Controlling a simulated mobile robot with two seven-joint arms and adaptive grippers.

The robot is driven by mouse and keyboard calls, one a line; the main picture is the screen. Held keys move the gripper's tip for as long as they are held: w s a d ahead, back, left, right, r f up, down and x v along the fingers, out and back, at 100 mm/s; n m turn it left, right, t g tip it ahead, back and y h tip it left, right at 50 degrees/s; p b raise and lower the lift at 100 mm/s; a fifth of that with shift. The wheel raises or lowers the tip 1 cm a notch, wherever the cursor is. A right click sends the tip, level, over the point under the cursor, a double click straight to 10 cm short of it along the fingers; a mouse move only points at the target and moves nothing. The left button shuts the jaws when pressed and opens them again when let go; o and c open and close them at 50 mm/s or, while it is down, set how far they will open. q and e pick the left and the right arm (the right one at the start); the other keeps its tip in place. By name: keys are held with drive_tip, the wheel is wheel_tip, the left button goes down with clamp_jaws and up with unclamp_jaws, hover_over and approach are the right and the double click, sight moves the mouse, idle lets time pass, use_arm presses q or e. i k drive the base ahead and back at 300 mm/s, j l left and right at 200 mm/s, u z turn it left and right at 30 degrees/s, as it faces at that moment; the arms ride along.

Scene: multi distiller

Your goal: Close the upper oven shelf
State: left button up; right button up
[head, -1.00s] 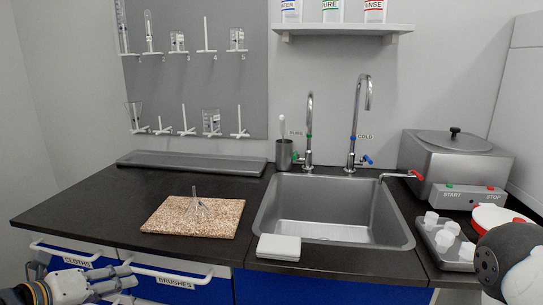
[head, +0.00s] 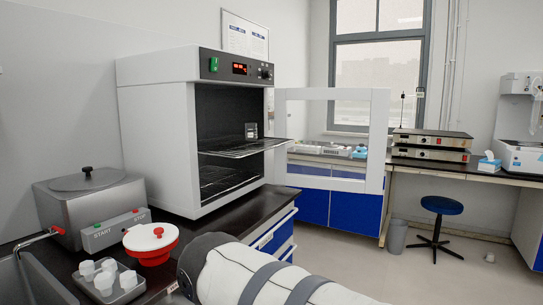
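The oven (head: 158,137) is a white box with a dark front panel, standing on the dark counter left of centre. Its glazed door (head: 381,140) is swung wide open to the right. The upper oven shelf (head: 246,148), a wire rack, sticks out past the oven's front opening. A small glass vessel (head: 251,131) stands on it. The lower shelf (head: 216,180) sits inside the dark chamber. A white and grey link of my arm crosses the bottom of the view, apart from the oven. Neither of my grippers shows.
A blue stool (head: 441,205) stands on the open floor at right.

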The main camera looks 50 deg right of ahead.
sight(215, 154)
drive_tip(key=z, duration=1.7)
